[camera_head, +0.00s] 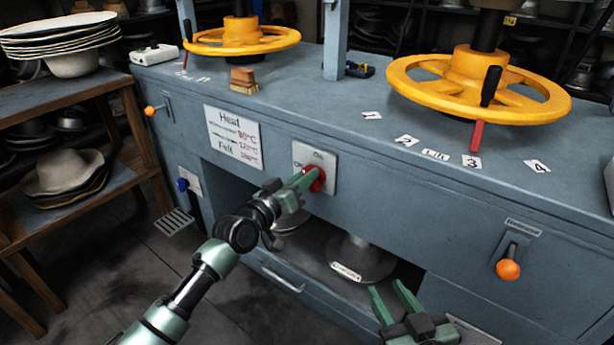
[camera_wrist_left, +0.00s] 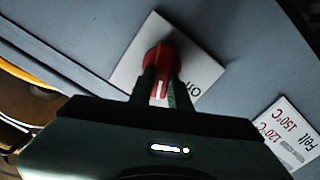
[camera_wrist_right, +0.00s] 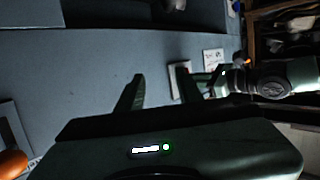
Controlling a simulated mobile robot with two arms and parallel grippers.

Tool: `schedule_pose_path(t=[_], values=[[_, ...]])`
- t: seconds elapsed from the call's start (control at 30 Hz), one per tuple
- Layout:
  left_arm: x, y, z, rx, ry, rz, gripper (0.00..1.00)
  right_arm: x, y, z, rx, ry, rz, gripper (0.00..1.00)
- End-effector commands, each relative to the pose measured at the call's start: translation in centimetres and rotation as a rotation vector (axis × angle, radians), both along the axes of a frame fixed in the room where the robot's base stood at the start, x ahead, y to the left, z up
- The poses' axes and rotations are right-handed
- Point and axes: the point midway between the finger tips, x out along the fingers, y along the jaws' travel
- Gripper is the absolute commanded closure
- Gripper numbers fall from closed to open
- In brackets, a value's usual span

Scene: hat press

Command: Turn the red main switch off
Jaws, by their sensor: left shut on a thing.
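The red main switch (camera_head: 314,180) is a red knob on a pale square plate (camera_head: 328,162) on the front of the blue-grey press. The plate carries ON and OFF lettering, partly hidden by my gripper in the head view. My left gripper (camera_head: 308,178) is at the knob, its fingers shut on it. In the left wrist view the red knob (camera_wrist_left: 161,62) sits between the fingertips, with a white mark on it. My right gripper (camera_head: 388,292) is open and empty, low in front of the press; its spread fingers also show in the right wrist view (camera_wrist_right: 160,92).
Two yellow handwheels (camera_head: 476,86) stand on the press top. An orange-knobbed lever (camera_head: 508,269) is at the front right, another orange knob (camera_head: 150,110) at the left. A heat sign (camera_head: 234,137) is left of the switch. A wooden hat shelf (camera_head: 75,92) stands at the left.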

Motion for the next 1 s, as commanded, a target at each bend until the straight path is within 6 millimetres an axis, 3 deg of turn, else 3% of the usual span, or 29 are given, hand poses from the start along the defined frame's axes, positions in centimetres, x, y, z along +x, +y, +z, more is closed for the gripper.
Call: schedule_pose_path(t=[0.57, 1.0], values=[[0.3, 0.5, -0.6, -0.445, 0.324, 0.001, 1.0, -0.5, -0.3, -1.1, -0.016, 0.067, -0.004, 0.64], [0.4, 0.6, -1.0, -0.749, 0.545, 0.002, 1.0, -2.3, -1.2, -4.1, -0.056, 0.231, -0.015, 0.64]])
